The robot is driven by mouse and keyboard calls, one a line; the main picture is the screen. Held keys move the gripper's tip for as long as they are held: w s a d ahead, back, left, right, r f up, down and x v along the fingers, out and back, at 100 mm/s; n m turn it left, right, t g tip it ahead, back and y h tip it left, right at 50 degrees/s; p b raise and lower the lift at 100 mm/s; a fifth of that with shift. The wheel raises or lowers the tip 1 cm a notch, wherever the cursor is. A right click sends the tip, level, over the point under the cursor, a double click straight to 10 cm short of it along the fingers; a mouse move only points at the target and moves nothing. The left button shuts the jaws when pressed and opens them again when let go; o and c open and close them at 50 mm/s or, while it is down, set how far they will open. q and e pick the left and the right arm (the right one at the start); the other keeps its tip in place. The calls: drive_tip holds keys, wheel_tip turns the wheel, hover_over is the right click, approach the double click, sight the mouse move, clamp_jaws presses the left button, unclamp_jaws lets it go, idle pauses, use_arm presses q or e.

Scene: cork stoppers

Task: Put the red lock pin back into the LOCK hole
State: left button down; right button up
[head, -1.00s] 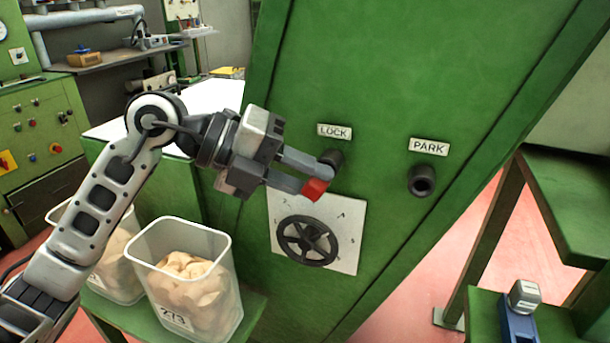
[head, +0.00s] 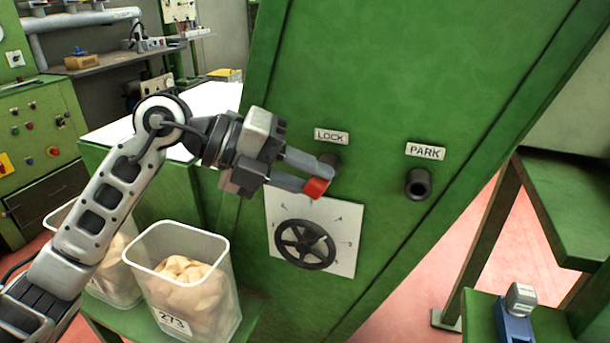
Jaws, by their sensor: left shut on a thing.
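The red lock pin (head: 316,188) is held between the fingertips of my left gripper (head: 309,180), which is shut on it. Its red end faces out from the green machine panel. The LOCK hole (head: 332,162) is a dark round socket under the LOCK label (head: 331,136). The gripper fingers and the pin partly cover this socket. I cannot tell whether the pin's tip touches or enters it. The PARK hole (head: 418,184), under the PARK label (head: 425,152), is a dark socket and looks empty. My right gripper is not in view.
A black handwheel (head: 305,245) on a white dial plate (head: 345,255) sits just below the gripper. Clear bins (head: 222,290) of cork-coloured pieces stand at lower left. A green bench (head: 575,200) is at right, with a blue-and-grey object (head: 516,315) below it. The panel's upper area is clear.

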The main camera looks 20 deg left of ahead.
use_arm(q)
drive_tip(key=shift+w, duration=0.4)
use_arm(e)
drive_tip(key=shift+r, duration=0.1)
use_arm(q)
drive_tip(key=c, duration=1.1)
unclamp_jaws()
drive_tip(key=b+v, duration=0.1)
drive_tip(key=v, duration=1.5)
drive_tip(key=shift+w+r, duration=0.1)
drive_tip(key=shift+r, duration=0.05)
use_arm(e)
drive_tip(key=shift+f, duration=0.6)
use_arm(q)
drive_tip(key=shift+d, duration=0.1)
